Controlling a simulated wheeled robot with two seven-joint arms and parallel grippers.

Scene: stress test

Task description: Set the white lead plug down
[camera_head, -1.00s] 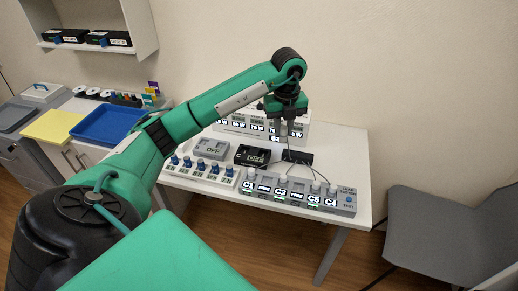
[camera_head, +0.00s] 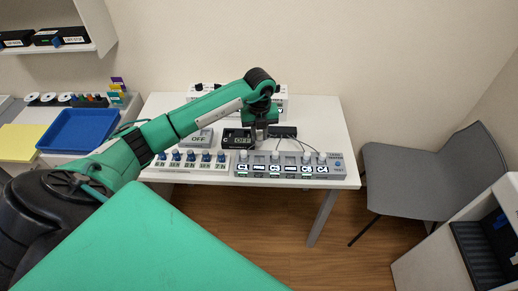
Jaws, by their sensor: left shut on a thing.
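My left gripper (camera_head: 261,138) is low over the white table (camera_head: 318,115), between the black OFF box and a small black block. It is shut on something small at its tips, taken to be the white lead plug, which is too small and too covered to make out. The lead tester (camera_head: 337,171), a grey panel with a row of white knobs and lit labels such as C1 and C4, lies just in front of the gripper. Dark thin leads run from the black block (camera_head: 284,131) toward the tester. My right gripper is not in view.
The black OFF box (camera_head: 236,140) and a grey OFF box (camera_head: 197,139) stand left of the gripper. A strip with blue knobs (camera_head: 190,167) is at the front left. A white labelled unit (camera_head: 275,101) stands behind. A grey chair (camera_head: 418,180) is at the right.

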